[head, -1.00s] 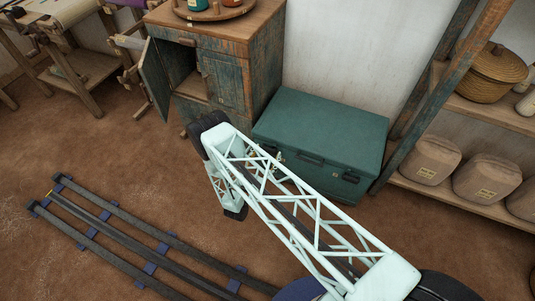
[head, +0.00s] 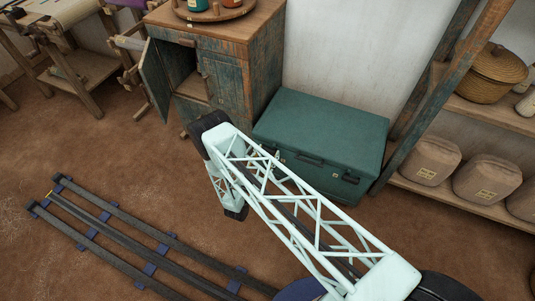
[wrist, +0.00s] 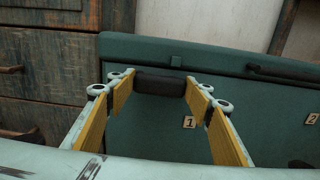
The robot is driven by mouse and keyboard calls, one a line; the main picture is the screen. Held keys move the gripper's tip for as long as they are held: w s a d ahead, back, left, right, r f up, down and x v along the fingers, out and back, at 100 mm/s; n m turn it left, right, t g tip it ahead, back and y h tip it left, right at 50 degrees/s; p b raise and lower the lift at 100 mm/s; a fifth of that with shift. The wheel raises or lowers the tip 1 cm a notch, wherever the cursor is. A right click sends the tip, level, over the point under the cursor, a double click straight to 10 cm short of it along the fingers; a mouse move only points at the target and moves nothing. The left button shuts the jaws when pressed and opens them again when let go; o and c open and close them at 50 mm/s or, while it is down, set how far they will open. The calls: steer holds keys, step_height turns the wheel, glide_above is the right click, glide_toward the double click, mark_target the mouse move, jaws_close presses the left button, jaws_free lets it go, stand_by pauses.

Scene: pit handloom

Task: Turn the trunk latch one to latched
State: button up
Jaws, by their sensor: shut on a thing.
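The green trunk (head: 335,125) stands closed against the wall in the head view, and its front fills much of the wrist view (wrist: 140,130). Trunk latch one (wrist: 160,83) is a dark, bar-like piece lying crosswise in the wrist view, above and left of the tag marked 1 (wrist: 188,122). My gripper (wrist: 160,87) has its yellow-padded fingers at both ends of this latch and is shut on it. In the head view my arm hides the fingers and latch one. I cannot tell from these views whether the latch is latched.
A tag marked 2 (wrist: 312,118) and the trunk's dark handle (wrist: 285,75) are to the right. A worn wooden cabinet (head: 228,80) with an open door stands left of the trunk. Shelves with sacks (head: 430,160) stand at right. Rails (head: 110,235) cross the floor.

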mark_target(272, 153)
steer(key=shift+m, duration=0.3)
steer(key=m, duration=0.2)
steer(key=r+m+p, duration=0.1)
steer(key=m, duration=0.1)
steer(key=shift+s+d, duration=0.1)
steer(key=shift+d, duration=0.1)
steer(key=m, duration=0.1)
steer(key=m+p, duration=0.1)
steer(key=m, duration=0.3)
steer(key=shift+s+d+r+p, duration=0.1)
steer(key=shift+d+r+p, duration=0.2)
steer(key=shift+p, duration=0.1)
steer(key=m, duration=0.1)
steer(key=m+p, duration=0.1)
steer(key=m, duration=0.1)
steer(key=m+p, duration=0.1)
steer(key=m, duration=0.1)
steer(key=shift+s+d+r, duration=0.15)
steer(key=shift+d, duration=0.2)
steer(key=shift+s+d+m+p, duration=0.15)
steer(key=shift+m+p, duration=0.1)
steer(key=shift+m, duration=0.55)
steer(key=shift+d+m+p, duration=0.1)
steer(key=shift+m+p, duration=0.15)
steer(key=shift+m, duration=0.55)
steer(key=o, duration=0.9)
